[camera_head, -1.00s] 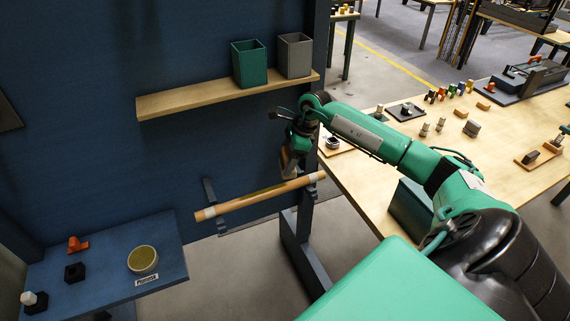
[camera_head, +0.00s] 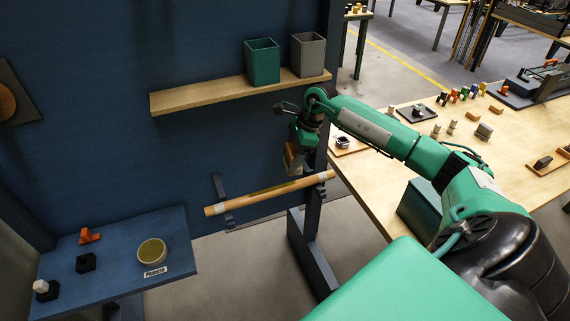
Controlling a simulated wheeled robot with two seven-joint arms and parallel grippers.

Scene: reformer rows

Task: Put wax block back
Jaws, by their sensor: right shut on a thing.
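My right gripper (camera_head: 296,150) hangs from the green arm that comes in from the right. It is shut on a tan block (camera_head: 292,160), which may be the wax block; its fingers partly hide it. The block is just above the wooden bar (camera_head: 245,200), near the bar's right part; I cannot tell whether they touch. A pale round dish (camera_head: 151,252) stands on the blue side table (camera_head: 115,240) at lower left, behind a small label. My left gripper is out of view.
A wooden shelf (camera_head: 195,98) on the blue wall holds a green cup (camera_head: 262,62) and a grey cup (camera_head: 308,54). An orange piece (camera_head: 89,235), a black block (camera_head: 86,263) and a white-topped black piece (camera_head: 45,289) stand on the side table. A wooden workbench (camera_head: 405,160) is at right.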

